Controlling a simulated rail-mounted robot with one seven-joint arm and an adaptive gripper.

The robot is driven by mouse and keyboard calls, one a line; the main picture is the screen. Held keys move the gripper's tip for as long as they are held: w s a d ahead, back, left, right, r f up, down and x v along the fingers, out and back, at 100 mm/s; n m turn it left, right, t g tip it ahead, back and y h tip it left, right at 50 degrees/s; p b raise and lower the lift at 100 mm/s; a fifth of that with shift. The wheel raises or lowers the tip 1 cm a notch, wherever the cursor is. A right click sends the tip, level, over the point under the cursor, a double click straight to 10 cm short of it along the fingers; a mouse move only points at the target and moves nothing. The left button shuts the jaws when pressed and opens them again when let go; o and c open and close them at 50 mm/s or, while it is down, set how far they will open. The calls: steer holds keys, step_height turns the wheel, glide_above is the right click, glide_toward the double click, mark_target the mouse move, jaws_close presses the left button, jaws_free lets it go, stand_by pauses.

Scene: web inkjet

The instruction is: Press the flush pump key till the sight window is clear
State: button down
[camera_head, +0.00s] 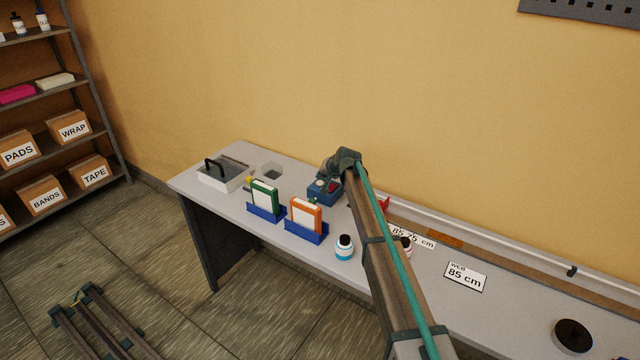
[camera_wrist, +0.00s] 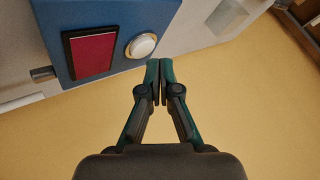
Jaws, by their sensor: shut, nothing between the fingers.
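The flush pump is a blue box (camera_head: 322,196) on the bench, and it fills the upper left of the wrist view (camera_wrist: 105,15). Its sight window (camera_wrist: 90,50) is a dark-framed rectangle, evenly deep red. The round white key (camera_wrist: 142,46) sits beside the window. My gripper (camera_wrist: 158,66) is shut and empty. In the wrist view its fingertips are just below and right of the key; I cannot tell whether they touch it. In the head view my gripper (camera_head: 328,169) is over the back of the pump, its fingertips not clearly seen.
Left of the pump stand a green cartridge (camera_head: 265,195) and an orange cartridge (camera_head: 306,215) in blue holders. A clear container (camera_head: 271,171) and a lidded tray with a black handle (camera_head: 222,175) are farther left. The wall is close behind.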

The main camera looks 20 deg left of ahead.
mark_target(320, 183)
steer(key=shift+f, duration=0.4)
steer(key=shift+f+b, duration=0.45)
steer(key=shift+b, duration=0.05)
stand_by(0.8)
steer(key=shift+r, duration=0.9)
steer(key=shift+r+p, duration=0.8)
steer(key=shift+r, duration=1.75)
steer(key=shift+s+a, duration=0.1)
